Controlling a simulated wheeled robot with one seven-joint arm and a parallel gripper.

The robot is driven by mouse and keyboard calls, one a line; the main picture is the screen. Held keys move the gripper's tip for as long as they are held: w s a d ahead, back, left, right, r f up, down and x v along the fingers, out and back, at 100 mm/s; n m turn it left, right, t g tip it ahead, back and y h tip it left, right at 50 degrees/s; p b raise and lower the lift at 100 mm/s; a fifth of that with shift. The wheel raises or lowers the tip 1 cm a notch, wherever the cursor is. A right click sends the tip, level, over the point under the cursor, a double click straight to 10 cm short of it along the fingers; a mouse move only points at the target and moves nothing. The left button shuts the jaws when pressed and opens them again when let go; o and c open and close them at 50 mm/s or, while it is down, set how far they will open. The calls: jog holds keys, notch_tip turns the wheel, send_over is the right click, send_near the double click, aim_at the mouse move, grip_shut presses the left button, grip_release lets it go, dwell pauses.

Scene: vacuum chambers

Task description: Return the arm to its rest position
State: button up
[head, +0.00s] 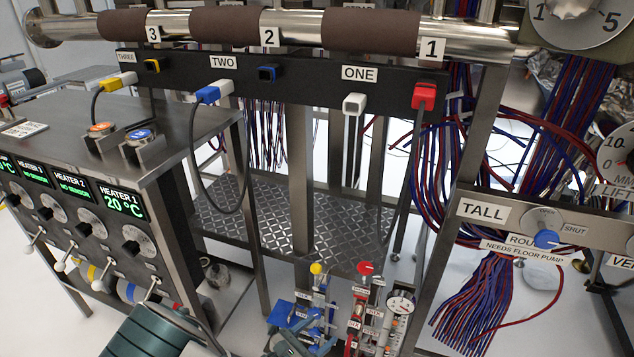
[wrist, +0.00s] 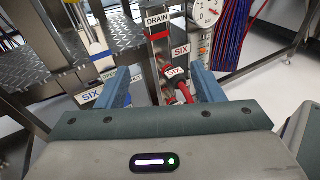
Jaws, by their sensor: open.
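My gripper (wrist: 160,82) shows in the wrist view with its two blue-grey fingers spread wide apart. The red-handled valve (wrist: 182,92) labelled SIX lies beyond and between the fingers. I see nothing held between them, and I cannot tell if a finger touches the valve parts. In the head view a dark green arm link (head: 150,332) of mine shows at the bottom edge, left of centre.
A red-topped valve column (head: 364,290) and a yellow-topped one (head: 316,290) stand close by, with a gauge (head: 401,306) at their right. The heater cabinet (head: 180,130) is at left. Wire bundles (head: 480,300) hang at right.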

jog(key=s+d+r+m+g+y+p, duration=0.3)
jog(key=r+m+p, duration=0.5)
jog(key=r, duration=1)
jog(key=s+d+r+m+g+y+p, duration=0.3)
jog(key=d+r+m+p, duration=0.4)
jog(key=r, duration=1.1)
jog(key=s+d+r+m+g+y+p, duration=0.3)
jog(key=r+m+p, duration=0.7)
jog(key=r, duration=0.8)
jog(key=s+d+m+y, duration=0.1)
jog(key=s+d+y, duration=0.1)
jog(key=s, duration=0.1)
jog(key=shift+r+m, duration=0.2)
jog(key=shift+m, duration=0.2)
jog(key=shift+s+d, duration=0.1)
